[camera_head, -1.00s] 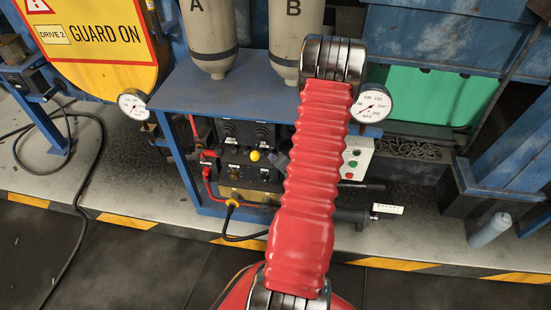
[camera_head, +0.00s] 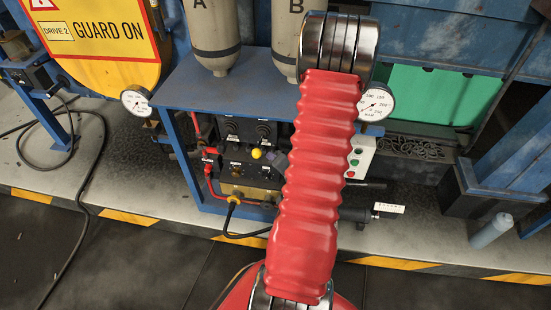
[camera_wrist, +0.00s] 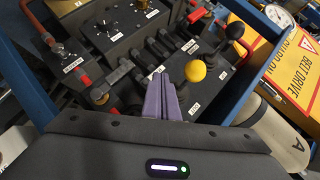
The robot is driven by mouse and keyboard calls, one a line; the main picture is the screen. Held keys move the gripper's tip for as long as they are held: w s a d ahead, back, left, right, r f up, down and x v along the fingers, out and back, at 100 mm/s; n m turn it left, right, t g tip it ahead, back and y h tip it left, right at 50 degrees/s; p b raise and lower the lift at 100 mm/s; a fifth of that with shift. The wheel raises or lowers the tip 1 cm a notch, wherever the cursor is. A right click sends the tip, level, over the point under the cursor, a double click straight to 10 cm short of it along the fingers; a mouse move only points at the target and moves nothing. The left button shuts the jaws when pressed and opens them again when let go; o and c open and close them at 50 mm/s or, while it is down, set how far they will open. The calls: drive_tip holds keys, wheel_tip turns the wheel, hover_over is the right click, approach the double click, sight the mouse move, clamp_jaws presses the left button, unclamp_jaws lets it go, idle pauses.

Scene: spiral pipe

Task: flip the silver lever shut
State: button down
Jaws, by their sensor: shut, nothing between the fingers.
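My gripper (camera_wrist: 163,98) shows its purple fingers shut and empty in the wrist view. They are over a black control panel (camera_wrist: 135,42) with several knobs, fittings and red handles. A lever with a yellow ball (camera_wrist: 195,70) stands to the right of the fingers. A lever with a black ball (camera_wrist: 235,31) is farther up and right. I cannot pick out the silver lever with certainty in either view. In the head view, my arm covers part of the panel (camera_head: 240,178), and only a bit of my gripper (camera_head: 277,160) shows beside the yellow ball.
A blue frame (camera_head: 200,90) surrounds the panel, with dial gauges (camera_head: 137,102) at its corners and tanks (camera_head: 212,35) above. Black cable lies on the left floor; the front floor is clear.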

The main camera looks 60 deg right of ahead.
drive_tip(key=shift+s+a+r, duration=0.2)
drive_tip(key=shift+a+r, duration=0.2)
drive_tip(key=shift+r, duration=0.1)
drive_tip(key=shift+s+a+r, duration=0.2)
drive_tip(key=shift+a+r, duration=0.2)
drive_tip(key=shift+r, duration=0.05)
